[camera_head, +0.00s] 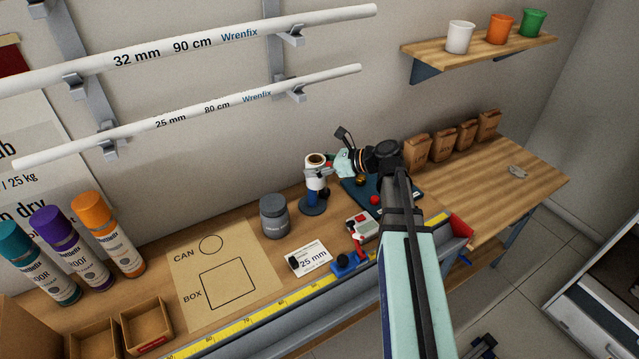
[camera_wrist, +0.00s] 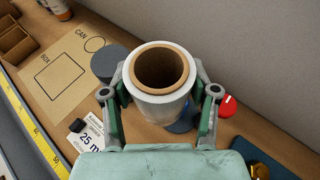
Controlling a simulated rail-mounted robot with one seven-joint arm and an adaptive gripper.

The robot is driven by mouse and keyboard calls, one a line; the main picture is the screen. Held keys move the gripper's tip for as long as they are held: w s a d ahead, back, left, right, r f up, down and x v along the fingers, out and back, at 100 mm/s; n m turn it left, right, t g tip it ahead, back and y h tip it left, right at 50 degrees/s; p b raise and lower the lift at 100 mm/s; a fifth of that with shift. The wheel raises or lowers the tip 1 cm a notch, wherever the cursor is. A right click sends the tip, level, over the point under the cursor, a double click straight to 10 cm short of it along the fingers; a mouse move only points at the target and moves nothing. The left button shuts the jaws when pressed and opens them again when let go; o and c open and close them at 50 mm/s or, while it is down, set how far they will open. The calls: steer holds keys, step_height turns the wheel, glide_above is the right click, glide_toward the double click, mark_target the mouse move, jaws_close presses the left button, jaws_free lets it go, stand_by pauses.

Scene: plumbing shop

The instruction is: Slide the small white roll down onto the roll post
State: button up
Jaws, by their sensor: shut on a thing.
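The small white roll (camera_head: 316,160) has a brown cardboard core and stands roughly upright, open end up. My gripper (camera_head: 319,172) is shut on it from the right side. In the wrist view the roll (camera_wrist: 158,104) sits between the two fingers of my gripper (camera_wrist: 160,95), one on each side. The roll post's dark blue round base (camera_head: 312,207) is on the bench just below the roll, and part of it (camera_wrist: 183,124) shows under the roll in the wrist view. No post tip shows inside the core, and I cannot tell whether the post has entered it.
A grey can (camera_head: 274,217) stands left of the post. A 25 mm card (camera_head: 312,262), a blue and red tool (camera_head: 350,262) and a red-and-white box (camera_head: 361,226) lie in front. A dark blue mat (camera_head: 362,200) lies to the right. The wall is close behind.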

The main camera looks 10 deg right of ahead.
steer(key=w+r, duration=0.3)
steer(key=w, duration=0.2)
steer(key=f+b, duration=0.5)
steer(key=f, duration=0.1)
steer(key=shift+s+a+f+b, duration=0.15)
steer(key=shift+s+f+b, duration=0.1)
steer(key=shift+f+b, duration=0.15)
steer(key=shift+p, duration=1.2)
stand_by(1.5)
steer(key=shift+f+b, duration=0.4)
steer(key=shift+f, duration=0.6)
steer(key=o, duration=1.3)
steer(key=shift+o, duration=0.2)
steer(key=v, duration=1.2)
